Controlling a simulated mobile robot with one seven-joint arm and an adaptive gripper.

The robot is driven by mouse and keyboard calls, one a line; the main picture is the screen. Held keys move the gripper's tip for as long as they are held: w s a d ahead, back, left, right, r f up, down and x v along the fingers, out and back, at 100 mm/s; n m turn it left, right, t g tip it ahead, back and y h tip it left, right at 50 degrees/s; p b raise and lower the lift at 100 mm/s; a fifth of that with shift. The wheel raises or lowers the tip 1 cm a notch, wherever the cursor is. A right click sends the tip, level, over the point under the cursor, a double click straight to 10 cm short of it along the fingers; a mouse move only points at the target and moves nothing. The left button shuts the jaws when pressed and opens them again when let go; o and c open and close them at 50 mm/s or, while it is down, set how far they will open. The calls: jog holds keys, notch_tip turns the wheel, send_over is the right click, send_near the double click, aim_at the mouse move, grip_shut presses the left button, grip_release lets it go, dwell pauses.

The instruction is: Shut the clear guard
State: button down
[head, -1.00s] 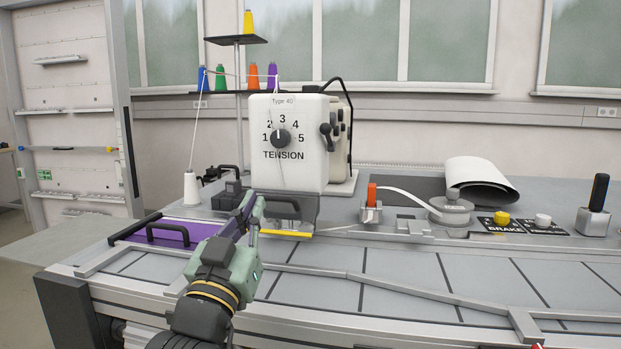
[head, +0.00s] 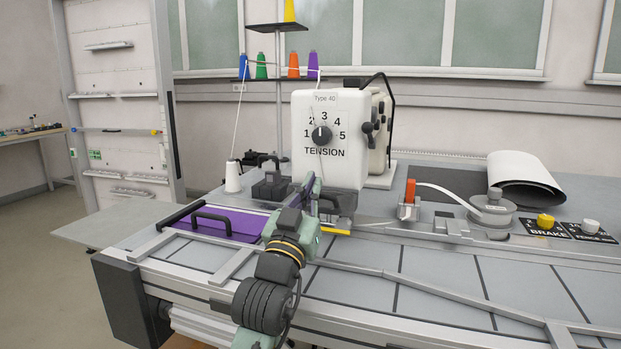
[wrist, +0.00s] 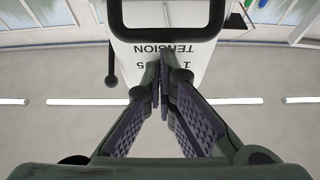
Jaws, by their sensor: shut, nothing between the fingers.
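The white sewing machine (head: 338,135) marked "TENSION" stands on the bench. A smoky see-through panel (head: 343,203) with a dark handle, which looks like the clear guard, is low at its front. Its edges are hard to make out, and I cannot tell how far it is open. My gripper (head: 312,180) is in front of the machine's lower left side, partly covering the panel's area. In the wrist view the fingers (wrist: 161,85) are shut and empty. A black loop handle (wrist: 172,32) lies just beyond the fingertips, apart from them in the picture.
A purple plate (head: 225,226) with a black handle lies left of my arm. A white thread cone (head: 233,177) stands behind it. A yellow bar (head: 336,231) is just right of my gripper. Orange lever (head: 410,191) and brake buttons are to the right. The front bench panels are clear.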

jog(key=shift+f, duration=0.1)
jog(key=shift+s+f+b, duration=0.1)
jog(key=shift+f+b, duration=0.5)
jog(key=shift+b, duration=0.15)
jog(key=shift+r, duration=0.1)
